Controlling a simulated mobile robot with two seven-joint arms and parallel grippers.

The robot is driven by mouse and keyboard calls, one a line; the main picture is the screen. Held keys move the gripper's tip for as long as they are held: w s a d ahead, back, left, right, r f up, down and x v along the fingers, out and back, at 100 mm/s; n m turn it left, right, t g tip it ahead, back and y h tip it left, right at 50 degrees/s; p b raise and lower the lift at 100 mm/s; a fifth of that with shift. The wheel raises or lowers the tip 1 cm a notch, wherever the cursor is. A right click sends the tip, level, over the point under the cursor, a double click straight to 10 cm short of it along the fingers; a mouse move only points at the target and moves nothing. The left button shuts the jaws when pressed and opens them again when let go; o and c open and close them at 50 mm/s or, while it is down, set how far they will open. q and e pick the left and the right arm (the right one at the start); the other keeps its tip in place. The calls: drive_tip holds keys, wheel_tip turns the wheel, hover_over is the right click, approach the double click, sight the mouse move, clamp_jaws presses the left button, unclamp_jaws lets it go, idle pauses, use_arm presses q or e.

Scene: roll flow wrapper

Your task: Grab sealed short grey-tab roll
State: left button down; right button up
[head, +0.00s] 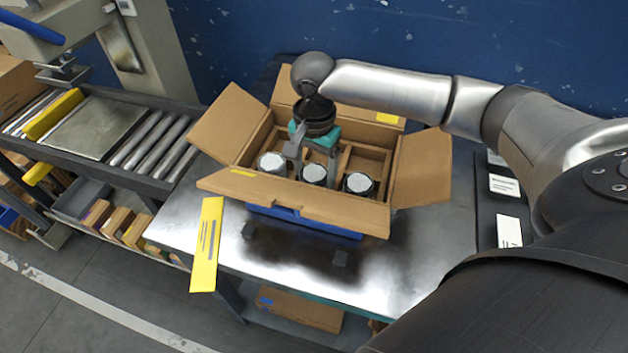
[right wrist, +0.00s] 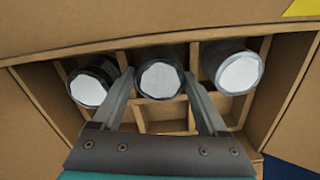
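Three rolls with pale round tops and dark sides stand in a row in the divided cardboard box (head: 300,211): a left roll (head: 272,163), a middle roll (head: 314,175) and a right roll (head: 358,184). All three also show in the right wrist view, with the middle roll (right wrist: 159,79) between my fingers. My right gripper (head: 312,167) reaches down into the box, its open fingers on either side of the middle roll. The fingertips (right wrist: 159,72) are very close to its sides; contact is unclear. Grey tabs cannot be made out. My left gripper is not in view.
The box flaps stand open around the row, and several compartments behind it look empty. A roller conveyor (head: 150,140) lies to the left. A blue wall (head: 400,40) stands behind.

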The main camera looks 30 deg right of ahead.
drive_tip(key=c, duration=1.1)
